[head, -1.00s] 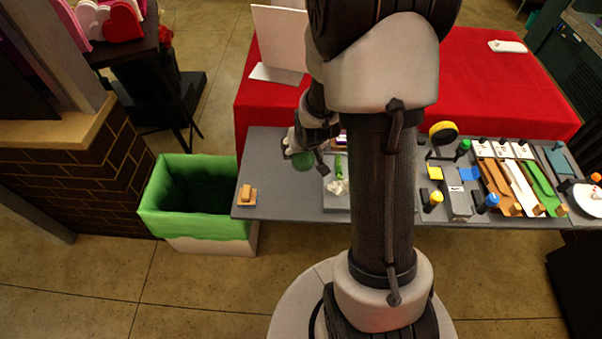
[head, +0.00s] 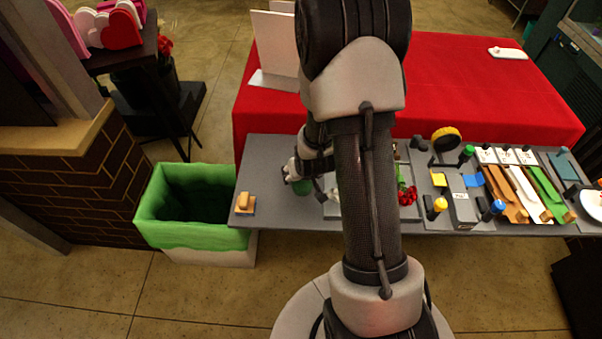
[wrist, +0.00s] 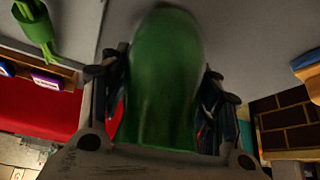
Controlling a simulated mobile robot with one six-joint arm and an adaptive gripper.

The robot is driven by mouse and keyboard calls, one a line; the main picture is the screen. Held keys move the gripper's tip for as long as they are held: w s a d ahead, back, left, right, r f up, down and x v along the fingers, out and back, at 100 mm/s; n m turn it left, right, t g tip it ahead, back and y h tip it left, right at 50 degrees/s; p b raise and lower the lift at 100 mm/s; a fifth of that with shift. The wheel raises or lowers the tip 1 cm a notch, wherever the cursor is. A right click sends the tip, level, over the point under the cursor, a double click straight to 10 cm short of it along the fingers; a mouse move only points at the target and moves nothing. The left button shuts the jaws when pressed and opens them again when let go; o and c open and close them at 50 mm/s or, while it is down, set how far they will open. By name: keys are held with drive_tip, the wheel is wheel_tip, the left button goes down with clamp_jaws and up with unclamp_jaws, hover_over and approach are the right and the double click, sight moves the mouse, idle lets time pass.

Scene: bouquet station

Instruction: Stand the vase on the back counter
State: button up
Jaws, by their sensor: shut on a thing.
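The green vase shows in the head view (head: 304,187), partly covered by my arm, and fills the middle of the wrist view (wrist: 162,75). My gripper (head: 293,173) is shut on it, with one finger on each side in the wrist view. It is over the left part of the grey table (head: 285,215); whether the vase touches the table I cannot tell. A counter with a red cloth (head: 470,85) stands behind the grey table. My arm hides part of both.
A white upright panel (head: 275,42) stands on the red counter's left, a white item (head: 508,53) at its far right. Red roses (head: 407,194), an orange block (head: 245,203) and coloured strips (head: 525,193) lie on the grey table. A green-lined bin (head: 165,215) stands left.

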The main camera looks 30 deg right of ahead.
drive_tip(key=shift+f, duration=0.15)
drive_tip(key=o, duration=1.5)
